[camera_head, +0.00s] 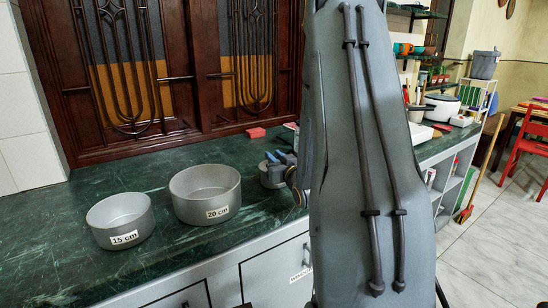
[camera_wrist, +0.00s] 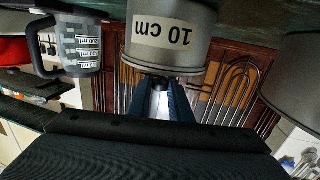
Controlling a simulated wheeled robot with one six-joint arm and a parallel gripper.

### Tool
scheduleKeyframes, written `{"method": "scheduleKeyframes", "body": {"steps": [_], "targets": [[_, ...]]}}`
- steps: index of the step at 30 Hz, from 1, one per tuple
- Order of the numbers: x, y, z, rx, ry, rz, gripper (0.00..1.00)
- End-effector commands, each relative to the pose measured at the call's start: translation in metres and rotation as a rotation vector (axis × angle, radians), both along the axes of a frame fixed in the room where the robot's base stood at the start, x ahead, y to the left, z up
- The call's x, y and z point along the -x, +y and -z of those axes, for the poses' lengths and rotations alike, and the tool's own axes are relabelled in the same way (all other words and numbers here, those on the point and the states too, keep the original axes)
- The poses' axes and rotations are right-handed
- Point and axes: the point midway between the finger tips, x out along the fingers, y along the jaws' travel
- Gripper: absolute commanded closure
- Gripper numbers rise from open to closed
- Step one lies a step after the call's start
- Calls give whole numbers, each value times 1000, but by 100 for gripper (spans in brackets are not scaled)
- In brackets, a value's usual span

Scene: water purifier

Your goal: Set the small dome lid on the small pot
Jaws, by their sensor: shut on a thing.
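The small grey pot (camera_wrist: 200,30), labelled 10 cm, shows upside down in the wrist view. In the head view the small pot (camera_head: 270,180) stands on the counter, right of the larger pots and partly hidden by my arm. My gripper (camera_wrist: 162,84) is at the pot's mouth, its dark blue fingers shut on a small knob. It also shows in the head view (camera_head: 279,158). The knob appears to belong to the small dome lid (camera_wrist: 165,70), seen edge-on at the pot's rim. I cannot tell whether the lid is fully seated.
The 15 cm pot (camera_head: 121,221) and the 20 cm pot (camera_head: 206,194) stand open on the dark green counter (camera_head: 60,260). A grey measuring jug (camera_wrist: 78,45) shows beside the small pot in the wrist view. A red block (camera_head: 255,132) lies near the wooden shutters (camera_head: 150,60).

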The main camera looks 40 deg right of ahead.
Motion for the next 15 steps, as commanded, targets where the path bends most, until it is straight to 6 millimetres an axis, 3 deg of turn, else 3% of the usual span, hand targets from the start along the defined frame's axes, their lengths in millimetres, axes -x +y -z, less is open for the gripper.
{"method": "scheduleKeyframes", "body": {"steps": [1,2,5,15], "targets": [[0,0,2,0,0,0,100],[0,0,2,0,0,0,78],[0,0,1,0,0,0,63],[0,0,-1,0,0,0,63]]}}
